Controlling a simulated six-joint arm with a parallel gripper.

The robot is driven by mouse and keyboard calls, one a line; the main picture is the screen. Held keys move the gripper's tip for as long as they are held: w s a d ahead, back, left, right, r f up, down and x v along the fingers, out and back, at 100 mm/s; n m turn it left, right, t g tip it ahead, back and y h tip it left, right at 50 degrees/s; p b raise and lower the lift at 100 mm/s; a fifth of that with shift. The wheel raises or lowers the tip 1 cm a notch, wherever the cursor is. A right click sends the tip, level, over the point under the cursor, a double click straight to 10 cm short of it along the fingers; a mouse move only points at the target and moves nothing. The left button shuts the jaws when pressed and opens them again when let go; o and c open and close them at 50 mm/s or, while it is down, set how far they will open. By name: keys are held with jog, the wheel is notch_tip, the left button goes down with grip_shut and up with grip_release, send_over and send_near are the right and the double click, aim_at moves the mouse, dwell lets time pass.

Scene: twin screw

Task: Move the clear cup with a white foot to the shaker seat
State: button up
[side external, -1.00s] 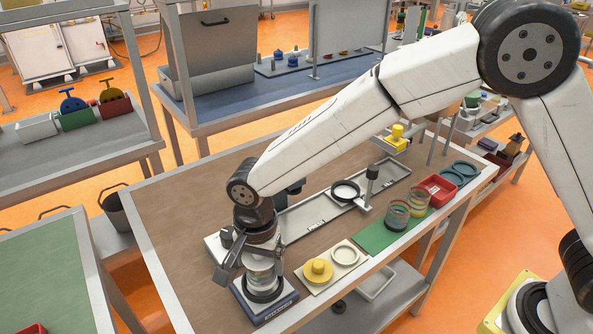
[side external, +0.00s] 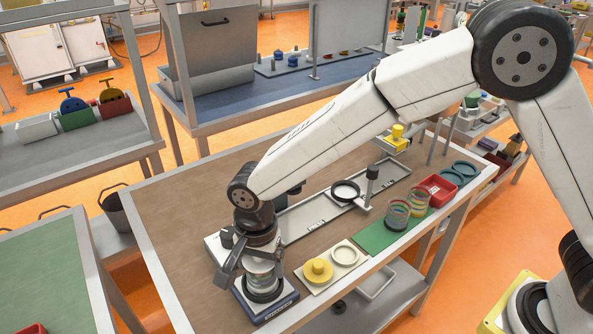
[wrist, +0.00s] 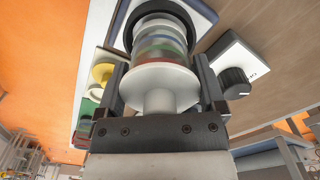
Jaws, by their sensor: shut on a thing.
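The clear cup (side external: 262,270) is between my gripper's (side external: 248,273) fingers, at the shaker's black ring seat (side external: 261,291). In the wrist view the cup (wrist: 160,45) shows red, green and blue bands, with a white disc and short stem toward my gripper's palm. My gripper (wrist: 160,88) is shut on it, one finger on each side. The far end of the cup meets the black ring in the wrist view (wrist: 158,12). Whether it is fully seated cannot be told. The shaker (side external: 278,308) has a blue and white base.
A white box with a black knob (wrist: 236,82) stands close beside the seat. A pale plate (side external: 330,268) with a yellow piece and a white ring lies to the right. Other banded cups (side external: 398,214) stand on a green mat (side external: 375,239). A tray with a ring stand (side external: 345,190) is behind.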

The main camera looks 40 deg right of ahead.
jog(key=shift+f, duration=0.7)
dwell(0.7)
jog(key=o, duration=1)
jog(key=shift+r, duration=0.1)
jog(key=shift+r, duration=3.45)
jog(key=shift+d, duration=0.15)
